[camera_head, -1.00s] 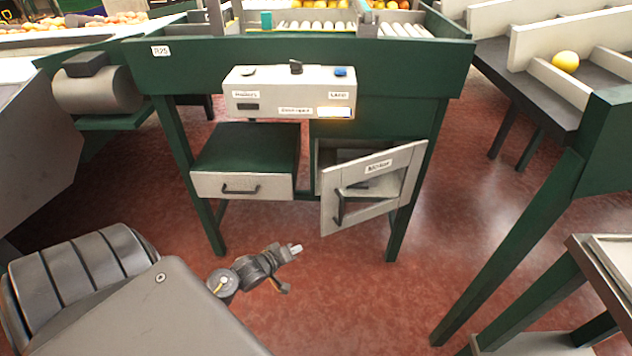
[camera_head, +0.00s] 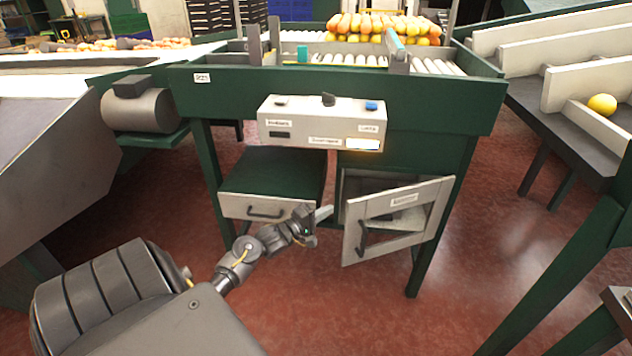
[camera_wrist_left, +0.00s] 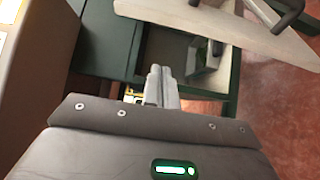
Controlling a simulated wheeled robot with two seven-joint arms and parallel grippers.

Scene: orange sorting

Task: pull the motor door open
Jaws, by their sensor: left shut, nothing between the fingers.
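The motor door (camera_head: 428,203) is a light grey framed panel with a label and a dark handle (camera_head: 362,238). It stands partly open, its free left edge swung out from the cabinet. My left gripper (camera_head: 322,213) is shut and empty, just left of that free edge and apart from the handle. In the left wrist view the shut fingers (camera_wrist_left: 161,86) point toward the open compartment (camera_wrist_left: 180,50), with a dark green box-like part inside. The door (camera_wrist_left: 230,25) and its handle (camera_wrist_left: 291,14) are at the upper right there. My right gripper is not in view.
A drawer (camera_head: 240,207) with a dark handle is left of the door. A control box (camera_head: 300,118) with buttons is above. The green table leg (camera_head: 425,255) stands right of the door. Red floor (camera_head: 350,310) in front is clear.

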